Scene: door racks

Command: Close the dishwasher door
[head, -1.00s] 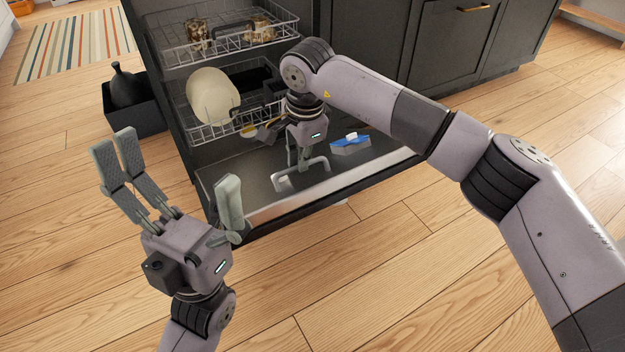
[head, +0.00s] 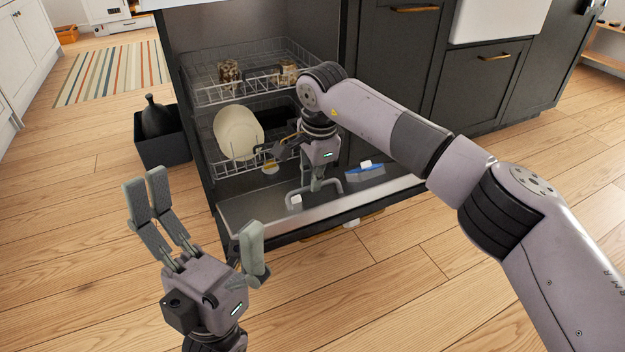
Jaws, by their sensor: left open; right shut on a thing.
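The dishwasher door (head: 262,212) is folded down, open, in front of the dishwasher in the head view. My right gripper (head: 317,186) is low over the door's inner face, shut on a grey handle-like bar (head: 338,182) there. Its wrist hides part of the lower rack, and the exact contact is hard to see. My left gripper (head: 208,232) is open and empty, in front of the door's left end and apart from it.
The upper rack (head: 207,94) holds jars; the lower rack (head: 226,170) holds pale plates (head: 238,132). A blue and white item (head: 366,171) lies on the door. A black box (head: 165,150) with a dark vase (head: 157,117) stands left. Floor in front is clear.

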